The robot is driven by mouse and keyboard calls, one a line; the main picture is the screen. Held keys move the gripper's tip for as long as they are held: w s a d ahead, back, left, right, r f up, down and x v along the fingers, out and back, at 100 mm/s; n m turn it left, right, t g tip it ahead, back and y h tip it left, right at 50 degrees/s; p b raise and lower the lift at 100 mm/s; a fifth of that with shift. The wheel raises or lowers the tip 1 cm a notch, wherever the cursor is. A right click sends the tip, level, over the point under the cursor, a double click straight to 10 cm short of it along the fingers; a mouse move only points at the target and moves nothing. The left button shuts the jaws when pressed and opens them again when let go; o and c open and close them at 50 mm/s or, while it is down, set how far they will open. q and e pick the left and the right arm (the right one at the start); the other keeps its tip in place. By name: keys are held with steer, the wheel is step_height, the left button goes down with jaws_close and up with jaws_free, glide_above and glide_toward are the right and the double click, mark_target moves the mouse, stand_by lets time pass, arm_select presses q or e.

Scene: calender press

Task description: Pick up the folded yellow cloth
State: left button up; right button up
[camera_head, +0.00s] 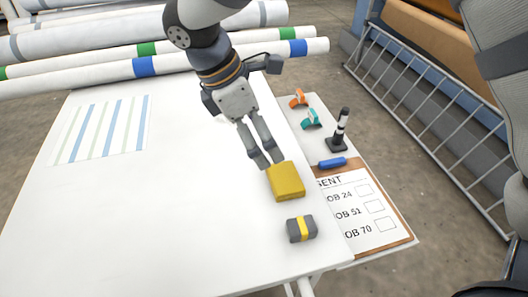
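The folded yellow cloth (286,182) lies as a thick square pad on the white table (150,220), near its right edge. My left gripper (269,163) reaches down from the top of the picture, with its fingertips at the cloth's upper left edge. Its two fingers stand a little apart with nothing seen between them. I cannot tell whether the tips touch the cloth. My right gripper is out of view.
A grey block with a yellow band (301,229) lies just below the cloth. A clipboard (398,240), a blue marker (332,163), a black-and-white post (340,130), and orange (298,99) and teal (311,119) clips are to the right. Rolls (90,75) lie behind.

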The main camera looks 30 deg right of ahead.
mark_target(285, 177)
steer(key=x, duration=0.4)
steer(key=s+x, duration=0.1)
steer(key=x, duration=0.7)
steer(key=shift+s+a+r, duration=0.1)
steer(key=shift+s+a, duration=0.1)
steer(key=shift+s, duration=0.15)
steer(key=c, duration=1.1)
